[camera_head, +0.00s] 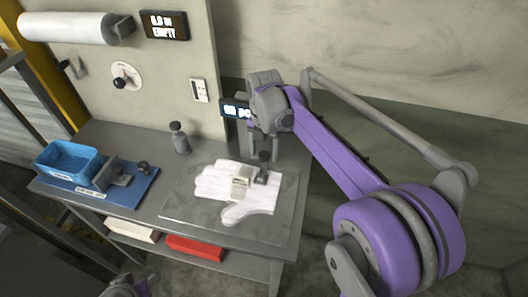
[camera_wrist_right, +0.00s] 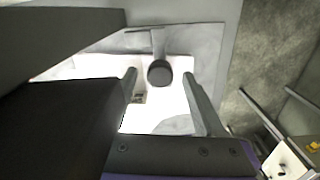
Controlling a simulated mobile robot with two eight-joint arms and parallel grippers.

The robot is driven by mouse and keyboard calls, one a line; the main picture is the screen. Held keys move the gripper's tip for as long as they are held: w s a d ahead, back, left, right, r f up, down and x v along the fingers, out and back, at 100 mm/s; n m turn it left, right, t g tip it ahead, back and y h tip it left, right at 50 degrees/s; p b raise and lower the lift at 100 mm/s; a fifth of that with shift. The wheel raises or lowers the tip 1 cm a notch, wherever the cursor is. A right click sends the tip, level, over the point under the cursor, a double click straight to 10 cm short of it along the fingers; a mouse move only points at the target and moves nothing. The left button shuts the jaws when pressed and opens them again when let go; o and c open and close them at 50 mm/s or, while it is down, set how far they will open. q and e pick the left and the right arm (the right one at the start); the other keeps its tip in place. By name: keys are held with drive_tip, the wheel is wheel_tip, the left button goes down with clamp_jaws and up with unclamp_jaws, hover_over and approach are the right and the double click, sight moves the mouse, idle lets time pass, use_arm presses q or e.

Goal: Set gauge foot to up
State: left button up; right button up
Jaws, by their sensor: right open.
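A white glove (camera_head: 215,180) lies flat on a grey plate (camera_head: 185,212) on the bench. The gauge appears to be the small device on the glove, with a pale block (camera_head: 241,182) and a dark upright post with a round knob (camera_head: 264,157). I cannot tell whether its foot is up or down. My right gripper (camera_head: 265,150) is open and points down at the knob. In the right wrist view, the dark round knob (camera_wrist_right: 160,73) shows between the two spread fingers (camera_wrist_right: 159,78), with a gap on each side.
A grey bottle-like weight (camera_head: 180,140) stands behind the glove. A small display (camera_head: 235,111) is beside my right wrist. The back panel holds a white roll (camera_head: 68,28).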

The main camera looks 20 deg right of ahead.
drive_tip(key=shift+f, duration=0.3)
clamp_jaws()
idle(1.3)
